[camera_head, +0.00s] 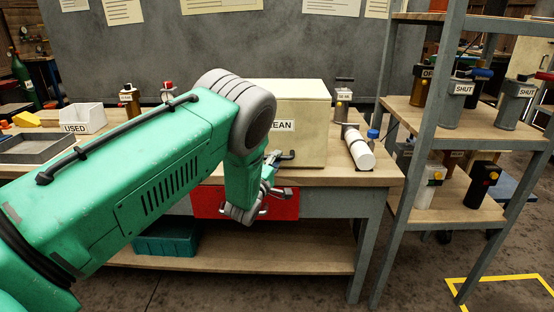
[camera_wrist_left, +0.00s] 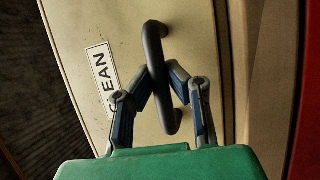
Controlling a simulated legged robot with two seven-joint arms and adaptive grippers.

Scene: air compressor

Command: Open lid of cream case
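The cream case (camera_head: 303,108) stands on the workbench with its lid down. Its front bears a label reading CLEAN, partly hidden by my arm in the head view. A dark bar handle (camera_head: 286,156) sticks out from the front; it also shows in the left wrist view (camera_wrist_left: 156,45). My left gripper (camera_head: 268,172) is at this handle. In the left wrist view its two fingers (camera_wrist_left: 162,76) angle inward, one on each side of the bar, and their tips appear to press on it. My right gripper is not in view.
The bench has a red drawer front (camera_head: 285,206) below the handle. A shelf rack (camera_head: 440,118) with several canisters stands at right. A USED bin (camera_head: 84,118) sits at left.

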